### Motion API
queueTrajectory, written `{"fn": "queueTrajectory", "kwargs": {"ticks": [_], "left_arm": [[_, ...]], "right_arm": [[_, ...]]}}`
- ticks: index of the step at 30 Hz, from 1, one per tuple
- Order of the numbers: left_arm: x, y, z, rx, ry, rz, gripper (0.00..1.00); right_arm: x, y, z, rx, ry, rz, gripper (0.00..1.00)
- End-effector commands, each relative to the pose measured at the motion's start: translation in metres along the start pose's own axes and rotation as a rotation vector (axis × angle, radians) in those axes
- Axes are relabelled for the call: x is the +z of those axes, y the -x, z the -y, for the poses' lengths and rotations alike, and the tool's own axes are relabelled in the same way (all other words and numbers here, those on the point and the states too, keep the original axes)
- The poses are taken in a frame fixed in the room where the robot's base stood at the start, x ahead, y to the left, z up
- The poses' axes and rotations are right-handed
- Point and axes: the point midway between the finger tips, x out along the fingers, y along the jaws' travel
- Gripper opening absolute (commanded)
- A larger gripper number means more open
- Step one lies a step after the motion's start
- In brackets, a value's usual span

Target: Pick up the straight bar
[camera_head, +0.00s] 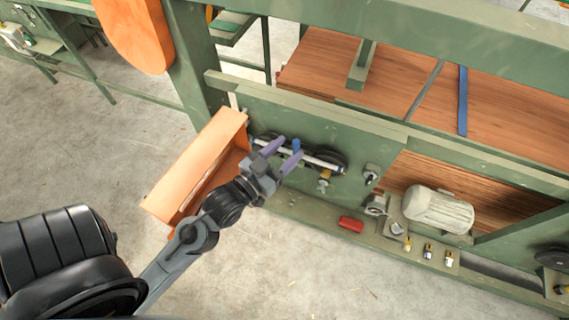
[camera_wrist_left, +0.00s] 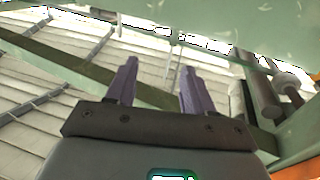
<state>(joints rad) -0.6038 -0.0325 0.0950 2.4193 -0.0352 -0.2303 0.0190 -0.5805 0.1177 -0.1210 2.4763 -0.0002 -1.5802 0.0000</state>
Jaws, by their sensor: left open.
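The straight bar (camera_head: 324,164) is a thin, pale metal rod that slants across the face of the green machine panel. A small blue part (camera_head: 296,145) sits near its middle. My left gripper (camera_head: 290,147) is open in front of the bar, its two purple fingers on either side of the blue part in the head view. I cannot tell whether the fingers touch it. In the left wrist view the open fingers (camera_wrist_left: 160,68) point up toward the green frame, with nothing clearly between them. My right gripper is not in view.
An orange box-shaped guard (camera_head: 195,165) stands left of my gripper. Dark round wheels (camera_head: 330,157) sit behind the bar. A pale motor (camera_head: 438,209) and a red block (camera_head: 351,224) are on the machine's lower ledge. The concrete floor (camera_head: 290,270) in front is clear.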

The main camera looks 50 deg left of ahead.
Motion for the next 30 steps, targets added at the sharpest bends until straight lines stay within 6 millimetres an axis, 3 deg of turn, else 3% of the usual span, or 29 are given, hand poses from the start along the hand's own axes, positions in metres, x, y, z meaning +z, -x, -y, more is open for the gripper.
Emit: {"fn": "queueTrajectory", "kwargs": {"ticks": [1,3,9,14,30], "left_arm": [[0.033,0.001,0.005,-0.016,0.003,-0.007,0.53],[0.052,0.003,0.010,-0.033,0.006,-0.001,0.53],[0.087,0.005,0.018,-0.058,0.013,0.010,0.53],[0.097,0.003,0.018,-0.060,0.015,0.012,0.53],[0.097,-0.049,0.021,-0.060,0.015,0.013,0.53]], "right_arm": [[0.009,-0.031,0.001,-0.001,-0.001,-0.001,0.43],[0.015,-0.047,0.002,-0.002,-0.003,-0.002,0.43],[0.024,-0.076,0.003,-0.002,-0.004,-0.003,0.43],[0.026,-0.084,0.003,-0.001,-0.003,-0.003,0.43],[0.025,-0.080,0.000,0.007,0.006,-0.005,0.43]]}}
